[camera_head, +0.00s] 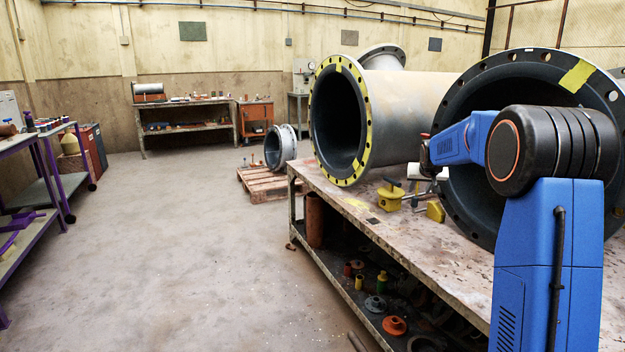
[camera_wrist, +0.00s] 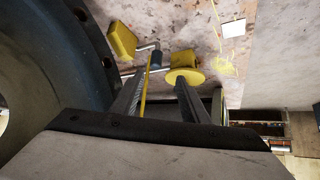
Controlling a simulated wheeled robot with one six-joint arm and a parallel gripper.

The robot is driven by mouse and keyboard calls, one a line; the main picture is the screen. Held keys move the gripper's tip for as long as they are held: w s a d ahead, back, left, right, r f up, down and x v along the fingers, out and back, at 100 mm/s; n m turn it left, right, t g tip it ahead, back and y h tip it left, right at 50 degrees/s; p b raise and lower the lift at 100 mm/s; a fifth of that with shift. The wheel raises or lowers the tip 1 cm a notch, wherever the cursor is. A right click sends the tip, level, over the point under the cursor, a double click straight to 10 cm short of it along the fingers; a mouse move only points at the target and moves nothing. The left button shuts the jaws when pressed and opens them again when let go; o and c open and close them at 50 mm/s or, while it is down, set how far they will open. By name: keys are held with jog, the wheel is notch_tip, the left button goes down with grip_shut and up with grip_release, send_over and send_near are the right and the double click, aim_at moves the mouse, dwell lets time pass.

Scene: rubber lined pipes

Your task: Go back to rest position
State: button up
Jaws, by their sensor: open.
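My gripper (camera_wrist: 160,88) is open, with its two grey fingers apart above the workbench in the wrist view. I see nothing held between them. A yellow round-based tool (camera_wrist: 186,68) shows beyond the right fingertip, and a yellow block (camera_wrist: 122,40) lies farther off to the left. In the head view, my blue arm reaches over the bench (camera_head: 367,212) on the right, and its end is partly hidden. The yellow tool with a dark handle (camera_head: 390,196) stands on the bench, and the yellow block (camera_head: 436,211) sits nearer my arm.
A large flanged pipe (camera_head: 405,110) with a yellow rim lies on the bench. A second dark flange (camera_head: 462,125) is close behind my arm. Loose parts fill the lower shelf (camera_head: 350,268). A pallet (camera_head: 268,184) stands beyond. The floor (camera_head: 190,240) at left is clear.

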jog(key=s+a+r+n+g, duration=0.15)
jog(key=s+a, duration=0.35)
jog(key=s, duration=0.6)
jog(key=s+a+r+y, duration=0.15)
jog(key=s+a, duration=0.25)
jog(key=s, duration=0.7)
jog(key=s+a+r, duration=0.2)
jog(key=s+a, duration=0.3)
jog(key=s, duration=0.6)
jog(key=s+a+f, duration=0.2)
jog(key=s+f, duration=0.1)
jog(key=s, duration=0.6)
jog(key=s+a+f+n+g, duration=0.1)
jog(key=s+f, duration=0.3)
jog(key=s, duration=0.6)
jog(key=s+a+f+g, duration=0.1)
jog(key=s+a+f, duration=0.2)
jog(key=s, duration=0.7)
jog(key=shift+s+f+n+y, duration=0.2)
jog(key=shift+f+n+y, duration=0.15)
jog(key=shift+f+y, duration=0.1)
jog(key=shift+r, duration=0.1)
jog(key=shift+c, duration=0.3)
